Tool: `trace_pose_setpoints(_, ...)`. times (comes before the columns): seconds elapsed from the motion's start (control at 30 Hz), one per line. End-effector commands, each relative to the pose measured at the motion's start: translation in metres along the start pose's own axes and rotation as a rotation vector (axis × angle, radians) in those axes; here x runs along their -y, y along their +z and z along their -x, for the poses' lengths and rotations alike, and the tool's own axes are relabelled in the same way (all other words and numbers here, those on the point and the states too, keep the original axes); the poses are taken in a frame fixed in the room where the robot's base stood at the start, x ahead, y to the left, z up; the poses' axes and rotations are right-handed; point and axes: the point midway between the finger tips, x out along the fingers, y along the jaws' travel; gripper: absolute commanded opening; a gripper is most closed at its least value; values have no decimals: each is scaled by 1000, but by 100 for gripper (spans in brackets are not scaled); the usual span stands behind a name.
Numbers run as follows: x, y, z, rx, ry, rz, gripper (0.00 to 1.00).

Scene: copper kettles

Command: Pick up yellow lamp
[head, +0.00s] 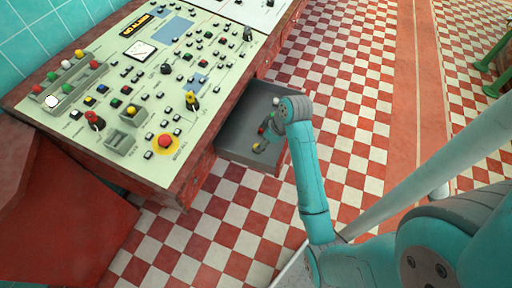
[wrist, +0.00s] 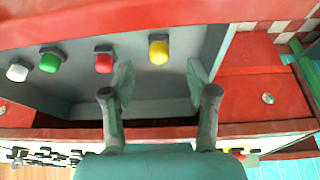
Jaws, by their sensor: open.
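A yellow lamp (wrist: 158,50) stands in the open grey drawer (head: 236,132), at the right end of a row with red, green and white lamps. In the head view a small yellow lamp (head: 257,147) shows near the drawer's front end. My gripper (wrist: 160,80) is open and empty in the wrist view, its two fingers spread to either side of the line toward the yellow lamp. The lamp appears just beyond the fingertips, and I see no contact. In the head view my gripper (head: 271,126) is over the drawer, partly hidden by my wrist.
The red lamp (wrist: 104,63), green lamp (wrist: 50,62) and white lamp (wrist: 17,72) share the drawer. The control console (head: 150,85) carries other lamps, including a yellow one (head: 79,54) in a rack. Checkered floor (head: 340,120) is open at right.

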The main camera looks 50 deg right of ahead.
Motion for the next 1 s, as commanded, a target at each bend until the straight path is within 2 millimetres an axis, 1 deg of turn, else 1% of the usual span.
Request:
trace_pose_setpoints(0.17, 0, 0, -13, 1, -2, 0, 58)
trace_pose_setpoints(0.4, -1, 0, -45, 1, -2, 1, 58)
trace_pose_setpoints(0.5, -1, 0, -53, 0, -1, 1, 58)
trace_pose_setpoints(0.77, -1, 0, -55, 0, 0, 1, 58)
trace_pose_setpoints(0.87, -1, 0, -55, 0, 0, 1, 36)
trace_pose_setpoints(0.9, -1, 0, -55, 0, 0, 1, 26)
trace_pose_setpoints(0.97, -2, 0, -54, 0, 0, 1, 11)
trace_pose_setpoints(1.0, -2, 0, -54, 0, 0, 1, 6)
